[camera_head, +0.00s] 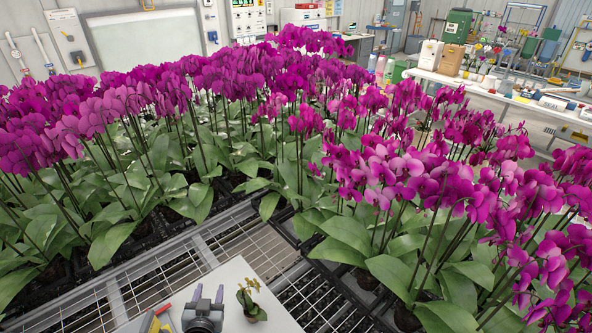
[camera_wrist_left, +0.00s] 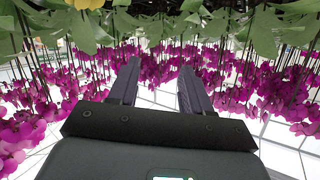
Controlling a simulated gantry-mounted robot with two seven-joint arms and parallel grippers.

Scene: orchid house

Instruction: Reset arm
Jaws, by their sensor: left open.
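My left gripper (camera_head: 208,295) is at the bottom of the head view, over a white board (camera_head: 237,270). Its two fingers stand apart with nothing between them. The left wrist view also shows the open, empty left gripper (camera_wrist_left: 158,82), with orchids beyond it in an upside-down picture. A small potted plant with yellowish flowers (camera_head: 250,301) stands on the board just right of the gripper, apart from it. My right gripper is in neither view.
Dense magenta orchids (camera_head: 400,165) fill black trays on wire mesh benches (camera_head: 150,280). Yellow and red items (camera_head: 158,318) lie left of the gripper. A cluttered worktable (camera_head: 500,90) stands at the back right. The board's upper part is bare.

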